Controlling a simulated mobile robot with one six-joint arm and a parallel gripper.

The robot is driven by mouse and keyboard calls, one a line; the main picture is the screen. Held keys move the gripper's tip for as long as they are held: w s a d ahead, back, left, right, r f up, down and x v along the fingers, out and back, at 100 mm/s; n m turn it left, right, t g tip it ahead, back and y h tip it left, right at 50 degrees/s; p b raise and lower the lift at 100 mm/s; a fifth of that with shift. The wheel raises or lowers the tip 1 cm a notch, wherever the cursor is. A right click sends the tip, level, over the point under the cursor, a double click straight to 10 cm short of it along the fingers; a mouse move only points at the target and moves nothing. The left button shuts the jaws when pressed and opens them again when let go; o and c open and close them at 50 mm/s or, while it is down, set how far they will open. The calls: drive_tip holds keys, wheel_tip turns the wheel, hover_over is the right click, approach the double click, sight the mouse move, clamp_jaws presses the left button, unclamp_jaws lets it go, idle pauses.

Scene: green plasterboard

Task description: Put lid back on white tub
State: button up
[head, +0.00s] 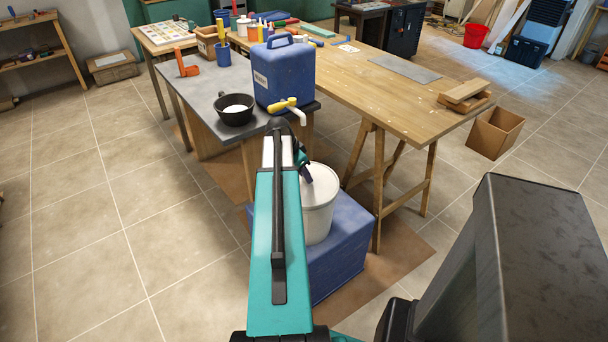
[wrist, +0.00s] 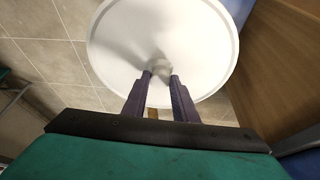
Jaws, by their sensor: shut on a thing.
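The white tub (head: 319,222) stands upright on a blue box below the bench end, partly hidden by my arm in the head view. The round white lid (wrist: 200,40) fills the upper middle of the wrist view, with a raised rim and a small central knob. My gripper (wrist: 161,74) is shut on the lid's knob. In the head view my gripper (head: 305,172) is at the tub's upper left. A pale top shows there, but I cannot tell whether the lid rests on the tub or is held just above it.
The blue box (head: 345,250) under the tub stands close to the wooden trestle table (head: 400,105). A blue jerrycan (head: 285,80) with a yellow-handled tap overhangs the grey bench (head: 205,80), beside a black pan (head: 235,118). Tiled floor lies open to the left.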

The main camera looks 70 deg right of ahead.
idle(0.8)
drive_tip(key=o, duration=1.1)
drive_tip(key=shift+o, duration=0.7)
drive_tip(key=o, duration=0.4)
drive_tip(key=shift+r, duration=0.1)
drive_tip(key=shift+r+p, duration=1.8)
drive_tip(key=shift+r, duration=1.6)
drive_tip(key=shift+c, duration=0.3)
clamp_jaws()
